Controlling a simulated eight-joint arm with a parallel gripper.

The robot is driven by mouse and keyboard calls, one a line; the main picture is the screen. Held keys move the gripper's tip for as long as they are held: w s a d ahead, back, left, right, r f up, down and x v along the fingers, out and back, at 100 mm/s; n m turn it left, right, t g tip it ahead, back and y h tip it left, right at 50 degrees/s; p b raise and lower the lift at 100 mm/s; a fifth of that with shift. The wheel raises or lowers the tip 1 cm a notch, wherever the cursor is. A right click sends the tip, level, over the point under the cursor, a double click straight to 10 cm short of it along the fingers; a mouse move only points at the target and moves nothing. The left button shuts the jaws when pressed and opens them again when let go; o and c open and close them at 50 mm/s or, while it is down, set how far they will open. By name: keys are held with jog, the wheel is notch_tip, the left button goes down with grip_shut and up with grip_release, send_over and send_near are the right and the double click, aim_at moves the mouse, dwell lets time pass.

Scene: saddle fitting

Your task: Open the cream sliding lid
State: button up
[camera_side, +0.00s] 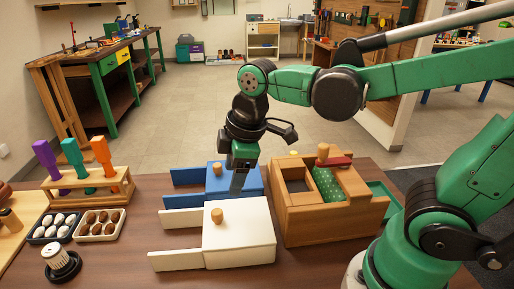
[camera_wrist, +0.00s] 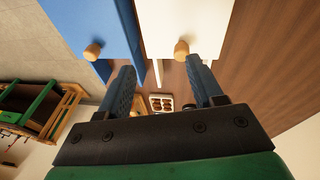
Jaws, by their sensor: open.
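The cream box with its sliding lid (camera_side: 240,230) stands at the front middle of the table in the side view. A round wooden knob (camera_side: 217,215) sits on the lid, and two pale rails stick out to the left of the box. The cream lid (camera_wrist: 188,12) and its knob (camera_wrist: 181,48) also show at the top of the wrist view.
A blue knob-topped box stands just behind the cream one. A wooden box (camera_side: 300,229) with compartments stands to the right. Egg trays (camera_side: 100,236), a rack of coloured handles (camera_side: 90,200) and a white-topped brush (camera_side: 58,256) are at left.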

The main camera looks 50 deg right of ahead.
aim_at(217, 212)
jog(key=a+n+g, duration=0.1)
jog(key=n, duration=0.1)
jog(key=w+a+n, duration=0.1)
jog(key=n, duration=0.1)
jog(key=a+f+n+g, duration=0.1)
jog(key=n, duration=0.1)
jog(key=shift+w+f+n+g, duration=0.1)
jog(key=shift+w+n+g, duration=0.1)
jog(key=shift+n+g, duration=0.15)
jog(key=shift+w+a+f+n, duration=0.1)
jog(key=shift+a+f+n, duration=0.2)
jog(key=shift+n, duration=0.35)
jog(key=shift+f, duration=2.7)
jog(key=shift+c, duration=0.3)
grip_shut()
